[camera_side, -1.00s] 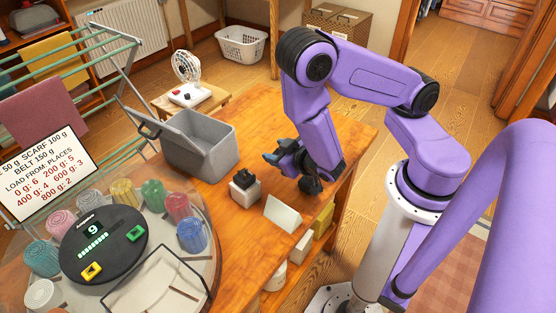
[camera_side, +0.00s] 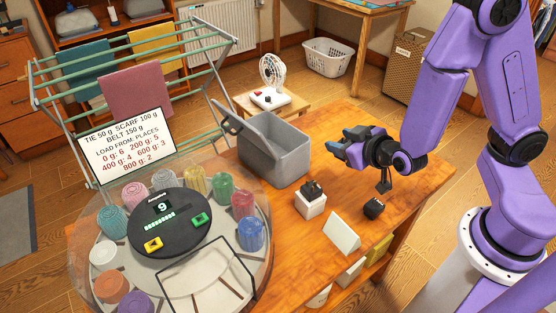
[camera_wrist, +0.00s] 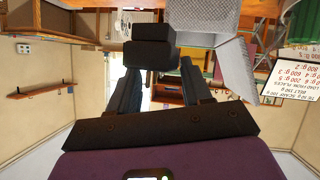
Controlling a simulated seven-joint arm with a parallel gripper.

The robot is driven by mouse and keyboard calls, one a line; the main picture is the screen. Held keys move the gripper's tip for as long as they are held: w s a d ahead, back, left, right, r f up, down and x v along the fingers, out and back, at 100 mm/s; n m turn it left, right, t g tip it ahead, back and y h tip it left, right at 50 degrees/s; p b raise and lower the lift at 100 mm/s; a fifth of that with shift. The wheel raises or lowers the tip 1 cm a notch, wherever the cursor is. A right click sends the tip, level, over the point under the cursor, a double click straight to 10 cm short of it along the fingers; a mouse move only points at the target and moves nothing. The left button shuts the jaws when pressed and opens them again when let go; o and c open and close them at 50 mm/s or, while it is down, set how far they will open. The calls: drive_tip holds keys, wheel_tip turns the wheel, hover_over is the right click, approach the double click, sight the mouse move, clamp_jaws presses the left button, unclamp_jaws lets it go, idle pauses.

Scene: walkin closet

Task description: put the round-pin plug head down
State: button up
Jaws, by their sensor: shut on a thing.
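My gripper (camera_side: 343,146) is raised above the table, right of the grey bin, with its fingers pointing left. In the wrist view its fingers close on a dark two-part block (camera_wrist: 150,54), which looks like a plug head; its pins are hidden, so I cannot tell its type. In the side view the fingers mostly hide it. Another black plug head (camera_side: 374,208) lies on the table below my wrist. A black piece (camera_side: 312,189) sits on a white block (camera_side: 310,206) left of it.
An open grey bin (camera_side: 285,160) stands behind the white block. A white tent card (camera_side: 341,234) stands at the table's front edge. A turntable with coloured rolls (camera_side: 118,277) is on the left, beside a drying rack (camera_side: 140,55). Bare table (camera_side: 415,170) lies to the right.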

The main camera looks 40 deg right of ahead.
drive_tip(key=shift+w+a+r+n+y, duration=0.5)
drive_tip(key=shift+w+r+n+y, duration=1.2)
drive_tip(key=shift+r, duration=3.85)
drive_tip(key=w+a+f, duration=0.2)
drive_tip(key=w+f, duration=1.1)
drive_tip(key=shift+w, duration=0.15)
drive_tip(key=shift+f, duration=0.55)
drive_tip(key=o, duration=1)
drive_tip(key=shift+o, duration=0.2)
